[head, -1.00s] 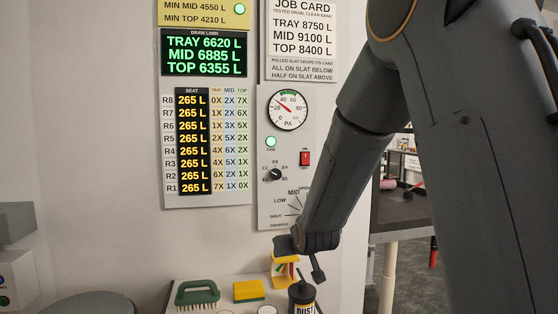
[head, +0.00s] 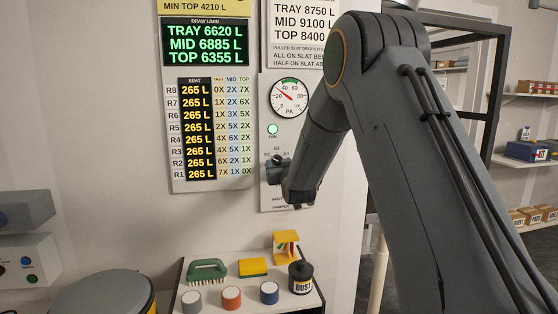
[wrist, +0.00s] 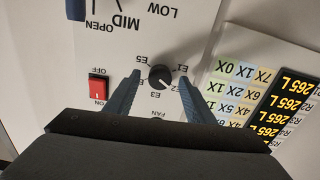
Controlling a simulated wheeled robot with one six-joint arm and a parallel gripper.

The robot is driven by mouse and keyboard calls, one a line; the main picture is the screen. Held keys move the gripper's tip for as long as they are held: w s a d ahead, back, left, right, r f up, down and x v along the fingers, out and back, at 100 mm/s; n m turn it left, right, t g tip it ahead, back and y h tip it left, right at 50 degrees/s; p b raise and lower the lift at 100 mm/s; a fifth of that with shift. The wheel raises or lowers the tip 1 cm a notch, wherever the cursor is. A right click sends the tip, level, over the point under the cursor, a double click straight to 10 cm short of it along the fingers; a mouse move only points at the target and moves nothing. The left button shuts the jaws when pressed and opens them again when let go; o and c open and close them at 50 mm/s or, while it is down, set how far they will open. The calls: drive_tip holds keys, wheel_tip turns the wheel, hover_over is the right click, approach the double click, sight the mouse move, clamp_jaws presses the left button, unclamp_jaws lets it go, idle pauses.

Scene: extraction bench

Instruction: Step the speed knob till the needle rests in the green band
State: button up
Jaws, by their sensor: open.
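The speed knob (wrist: 161,77) is black and round, with marks E1 to E5 around it, in the wrist view, which shows the panel upside down. My gripper (wrist: 158,81) is open, one finger on each side of the knob; I cannot tell whether they touch it. In the head view my gripper (head: 276,172) is at the panel and largely hides the knob. The round PA gauge (head: 289,97) is above it. Its red needle points up and left, short of the green band (head: 290,82) at the top of the dial.
A red rocker switch (wrist: 97,87) is beside the knob, and the green fan lamp (head: 272,129) is lit. The seat board (head: 208,130) is to the left. Below, a bench holds a green brush (head: 207,270), a yellow sponge (head: 252,267) and a dust bottle (head: 301,278).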

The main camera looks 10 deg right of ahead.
drive_tip(key=shift+w, duration=0.8)
drive_tip(key=c, duration=1.1)
drive_tip(key=shift+o, duration=0.2)
drive_tip(key=shift+m, duration=0.3)
